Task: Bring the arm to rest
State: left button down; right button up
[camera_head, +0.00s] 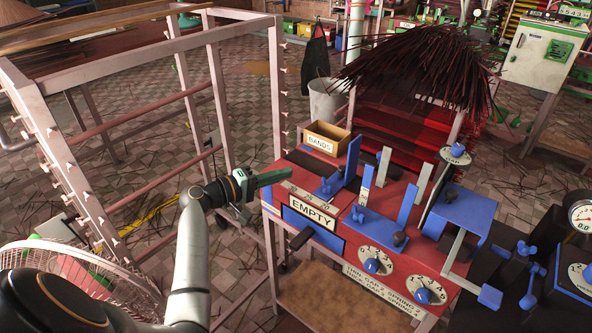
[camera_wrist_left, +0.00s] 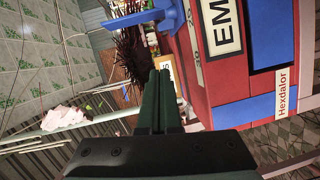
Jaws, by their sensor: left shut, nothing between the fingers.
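My left gripper (camera_head: 285,176) is shut and empty. Its arm comes up from the bottom left in the head view, and its fingers point right, over or beside the left edge of the red machine (camera_head: 361,238). I cannot tell whether they touch it. In the left wrist view the two dark green fingers (camera_wrist_left: 161,88) lie together with nothing between them. The EMPTY sign (camera_head: 309,208) is on the machine just below and right of the fingers; part of it also shows in the left wrist view (camera_wrist_left: 222,22). My right gripper is not in view.
A pale metal rack (camera_head: 183,80) stands left of the arm, with a round wire fan guard (camera_head: 75,262) at lower left. Blue levers (camera_head: 353,158) and a BANDS box (camera_head: 328,137) stand on the machine. Dark incense sticks (camera_head: 425,65) are piled behind. Tiled floor shows between rack and machine.

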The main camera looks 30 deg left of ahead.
pick_arm(q)
jog(key=shift+s+a+r, duration=0.1)
jog(key=shift+s+a, duration=0.05)
jog(key=shift+s, duration=0.2)
jog(key=s+d+f+m+g+y, duration=0.3)
jog(key=s+d+f+m+g, duration=0.6)
jog(key=s+d+f, duration=0.4)
jog(key=s+d+f+m+g+y, duration=0.1)
jog(key=s+d+m+y, duration=0.15)
jog(key=s, duration=0.55)
jog(key=s+d+m+g+y, duration=0.1)
jog(key=s+d+m+g, duration=0.15)
jog(key=s, duration=0.55)
jog(key=w+d+f+t+h+p, duration=0.2)
jog(key=w+d+f+t+p, duration=0.2)
jog(key=t+p, duration=0.2)
jog(key=shift+p, duration=0.5)
jog(key=shift+w+t+h, duration=0.1)
jog(key=shift+t+h, duration=0.15)
